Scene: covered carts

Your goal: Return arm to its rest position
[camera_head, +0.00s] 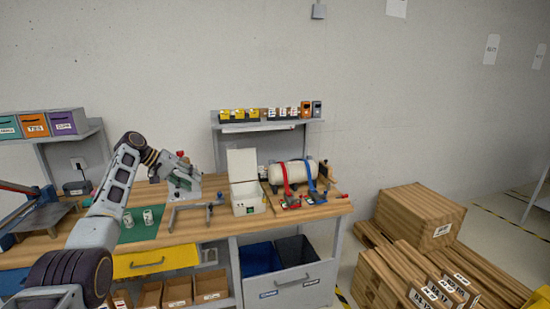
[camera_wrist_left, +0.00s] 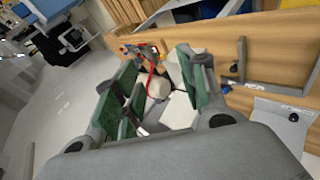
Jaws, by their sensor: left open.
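My left arm (camera_head: 115,185) comes in from the left and bends over the workbench (camera_head: 215,228). My left gripper (camera_head: 182,181) hangs above the bench, left of a white box (camera_head: 248,205) with its lid raised. In the left wrist view the two green-padded fingers of the gripper (camera_wrist_left: 160,85) are spread apart. I see nothing held between them. White surfaces show beyond the gap. My right gripper is in neither view.
A pale cylinder (camera_head: 297,172) with red and blue straps lies right of the box. Two small white cylinders stand on a green mat (camera_head: 135,233). A grey clamp-like frame (camera_head: 190,208) is on the bench.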

